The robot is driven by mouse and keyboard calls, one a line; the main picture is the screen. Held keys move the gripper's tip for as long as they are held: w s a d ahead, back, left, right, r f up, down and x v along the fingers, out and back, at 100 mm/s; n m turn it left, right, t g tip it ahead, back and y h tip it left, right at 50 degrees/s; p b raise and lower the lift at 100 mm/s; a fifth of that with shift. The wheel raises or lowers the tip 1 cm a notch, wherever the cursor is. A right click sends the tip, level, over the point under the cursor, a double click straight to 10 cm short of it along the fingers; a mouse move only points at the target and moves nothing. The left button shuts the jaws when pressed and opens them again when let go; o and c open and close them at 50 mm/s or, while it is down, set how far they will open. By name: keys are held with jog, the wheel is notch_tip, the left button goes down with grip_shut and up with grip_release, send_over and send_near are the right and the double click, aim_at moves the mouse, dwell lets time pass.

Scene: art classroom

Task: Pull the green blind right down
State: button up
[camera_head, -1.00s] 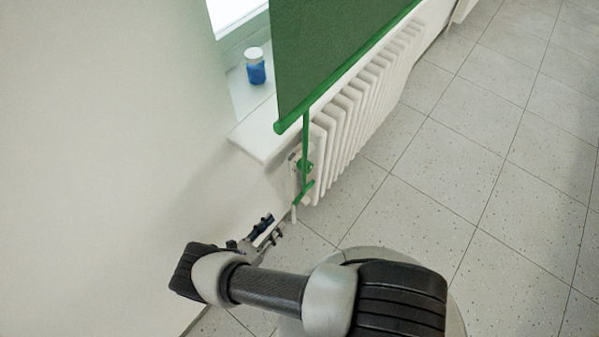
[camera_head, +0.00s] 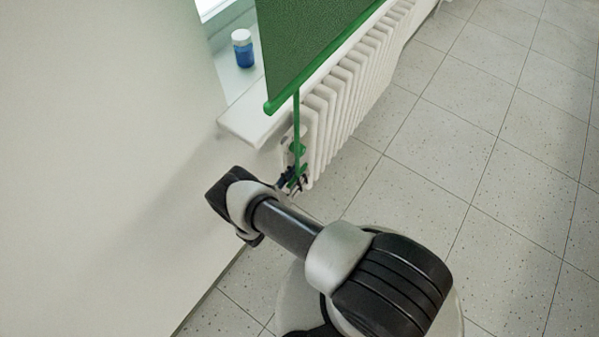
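The green blind (camera_head: 305,45) hangs in front of the window and over the sill, with its green bottom bar (camera_head: 320,68) slanting up to the right. A green pull strap (camera_head: 297,108) hangs from the bar's near end, with a green handle (camera_head: 297,172) low beside the radiator. My gripper (camera_head: 293,182) is at this handle, overlapping it in the picture. The fingers are small and partly hidden behind my arm. I cannot tell whether they are closed on the handle.
A white radiator (camera_head: 345,98) stands under the sill, just behind the strap. A blue jar with a white lid (camera_head: 243,50) stands on the white sill (camera_head: 245,122). A plain wall (camera_head: 110,150) is close on the left. The tiled floor (camera_head: 490,150) on the right is clear.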

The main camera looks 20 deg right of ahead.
jog(key=shift+w+d, duration=0.3)
jog(key=shift+d, duration=0.1)
grip_shut()
dwell(0.6)
